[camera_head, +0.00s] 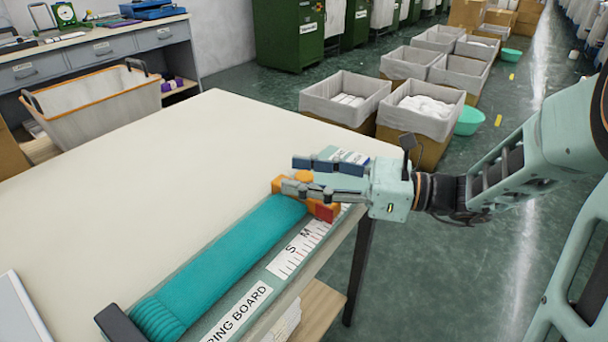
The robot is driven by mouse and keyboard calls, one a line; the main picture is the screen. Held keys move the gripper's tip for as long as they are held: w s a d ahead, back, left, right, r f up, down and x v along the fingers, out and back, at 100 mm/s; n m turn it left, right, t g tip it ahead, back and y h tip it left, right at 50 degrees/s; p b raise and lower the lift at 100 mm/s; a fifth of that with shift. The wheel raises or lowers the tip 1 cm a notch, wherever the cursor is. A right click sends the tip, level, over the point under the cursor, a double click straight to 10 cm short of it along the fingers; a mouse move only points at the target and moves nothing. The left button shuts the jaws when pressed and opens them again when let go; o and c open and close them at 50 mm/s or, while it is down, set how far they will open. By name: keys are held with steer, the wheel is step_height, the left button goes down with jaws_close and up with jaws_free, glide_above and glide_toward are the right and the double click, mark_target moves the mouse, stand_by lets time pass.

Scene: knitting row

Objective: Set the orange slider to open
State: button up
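The orange slider (279,186) sits across the far end of the measuring board (214,311), at the table's right corner. It has a rounded orange knob (304,177) on top and a red pointer (327,213) on its front side. My gripper (293,175) reaches in from the right, with one finger on the far side of the knob and one on the near side. The fingers are apart with the knob between them; I cannot tell whether they press on it. They hide part of the slider. A folded teal knit piece (220,262) lies along the board, its far end beside the slider.
The board's scale (300,250) shows S and M; further marks are hidden by my gripper. A dark end block (118,325) is at the board's near end. The cream tabletop (190,160) is clear left of the board. Lined boxes (420,115) stand on the floor beyond.

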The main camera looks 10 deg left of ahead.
jaws_close()
steer(key=shift+w+d+r+p, duration=0.1)
steer(key=shift+w+d+p, duration=0.05)
steer(key=shift+w+p, duration=0.25)
steer(key=w+p, duration=0.1)
steer(key=w+d+p, duration=0.1)
steer(key=w+p, duration=0.1)
steer(key=w, duration=0.1)
steer(key=shift+d, duration=0.4)
steer(key=shift+w+d, duration=0.2)
steer(key=shift+w, duration=0.4)
steer(key=shift+o, duration=0.2)
jaws_free()
